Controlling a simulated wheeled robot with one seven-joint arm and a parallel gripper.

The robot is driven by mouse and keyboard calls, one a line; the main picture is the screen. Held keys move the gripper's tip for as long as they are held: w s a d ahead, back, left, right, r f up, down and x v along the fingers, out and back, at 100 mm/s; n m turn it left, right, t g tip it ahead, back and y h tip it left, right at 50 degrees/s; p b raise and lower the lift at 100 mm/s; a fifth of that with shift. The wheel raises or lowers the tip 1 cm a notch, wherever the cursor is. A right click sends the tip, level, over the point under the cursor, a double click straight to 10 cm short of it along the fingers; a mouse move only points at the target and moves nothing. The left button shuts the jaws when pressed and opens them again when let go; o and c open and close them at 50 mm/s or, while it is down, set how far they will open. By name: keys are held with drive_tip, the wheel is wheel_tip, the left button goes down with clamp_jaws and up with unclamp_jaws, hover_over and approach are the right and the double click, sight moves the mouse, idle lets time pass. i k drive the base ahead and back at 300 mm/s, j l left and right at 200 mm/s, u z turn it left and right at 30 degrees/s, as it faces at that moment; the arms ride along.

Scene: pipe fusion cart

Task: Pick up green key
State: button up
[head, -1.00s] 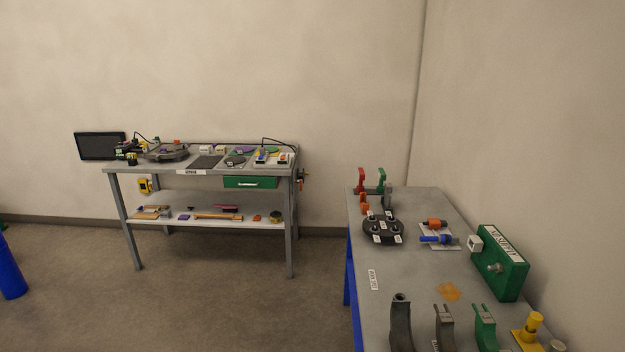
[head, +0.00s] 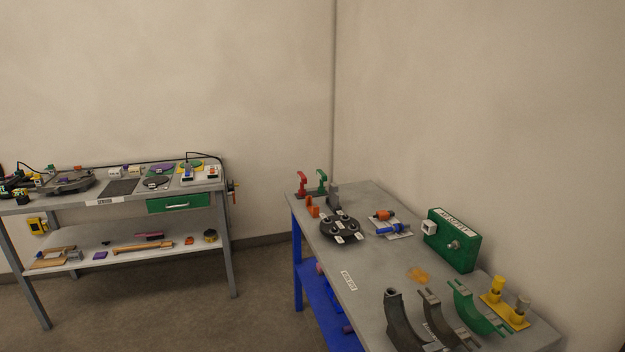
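I cannot make out a thing that is clearly a green key. A small green upright piece with a bent top (head: 322,182) stands at the far left corner of the right-hand table (head: 368,283), beside a similar red piece (head: 301,184). A larger green curved piece (head: 472,306) lies near the front of the same table, between a grey curved piece and a yellow block. My gripper is not in view.
A green box (head: 463,252) with a grey knob stands at the table's right edge. A dark round holder (head: 341,228) and orange and blue parts sit nearer the middle. A second bench (head: 133,200) with a green drawer (head: 178,203) stands at left. Floor between is clear.

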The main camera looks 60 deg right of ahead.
sight(323, 177)
drive_tip(key=i+l+z, duration=0.15)
drive_tip(key=i+z, duration=0.65)
drive_tip(key=i+j+z, duration=0.15)
drive_tip(key=i+z, duration=0.25)
drive_tip(key=i+l+z, duration=0.2)
drive_tip(key=i+z, duration=0.15)
drive_tip(key=i, duration=0.35)
drive_tip(key=i+z, duration=0.35)
drive_tip(key=i, duration=0.4)
drive_tip(key=i+j+z, duration=0.15)
drive_tip(key=i+z, duration=0.2)
drive_tip(key=i, duration=0.35)
drive_tip(key=i+l+z, duration=0.1)
drive_tip(key=i, duration=0.7)
